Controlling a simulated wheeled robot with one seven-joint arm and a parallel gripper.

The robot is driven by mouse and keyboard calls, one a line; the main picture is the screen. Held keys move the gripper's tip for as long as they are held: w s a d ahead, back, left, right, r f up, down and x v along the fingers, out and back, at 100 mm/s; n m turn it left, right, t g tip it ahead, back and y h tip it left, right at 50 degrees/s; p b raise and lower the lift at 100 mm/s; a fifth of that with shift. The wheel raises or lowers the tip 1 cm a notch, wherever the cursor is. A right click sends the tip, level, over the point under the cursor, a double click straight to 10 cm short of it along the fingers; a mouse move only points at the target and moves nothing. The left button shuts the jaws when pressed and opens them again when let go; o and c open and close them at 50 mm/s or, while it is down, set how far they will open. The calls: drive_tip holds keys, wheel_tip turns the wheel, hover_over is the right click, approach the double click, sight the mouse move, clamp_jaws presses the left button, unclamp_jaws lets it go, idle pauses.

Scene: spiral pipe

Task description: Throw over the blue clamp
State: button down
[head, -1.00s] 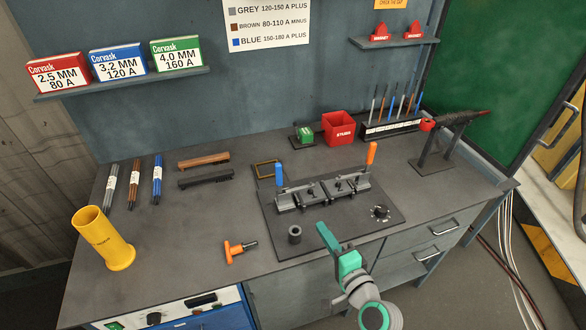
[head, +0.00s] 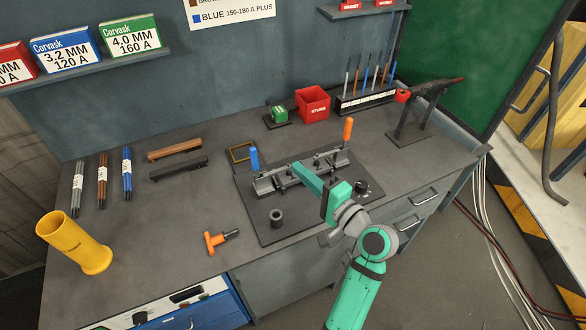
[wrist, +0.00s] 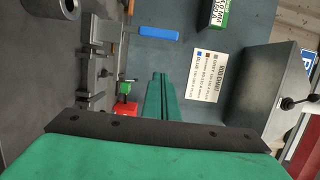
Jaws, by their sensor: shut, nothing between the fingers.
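The blue clamp (head: 254,158) has its blue handle standing upright at the left end of the fixture (head: 290,172) on the dark plate. It also shows in the wrist view (wrist: 158,33), lying sideways in that picture. My green gripper (head: 300,168) reaches over the fixture, to the right of the blue handle and apart from it in the head view. In the wrist view my fingers (wrist: 160,80) are together with nothing between them. My gripper hides part of the fixture's middle.
An orange-handled clamp (head: 348,130) stands at the fixture's right end. A dark ring (head: 276,217) and an orange T-handled tool (head: 217,240) lie in front. A red bin (head: 313,104) and an electrode rack (head: 366,102) stand behind. The bench left of the plate has bare room.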

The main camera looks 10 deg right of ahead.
sight(255, 161)
drive_tip(key=w+a, duration=0.5)
drive_tip(key=a, duration=0.3)
drive_tip(key=shift+w, duration=0.35)
drive_tip(key=shift+a, duration=0.25)
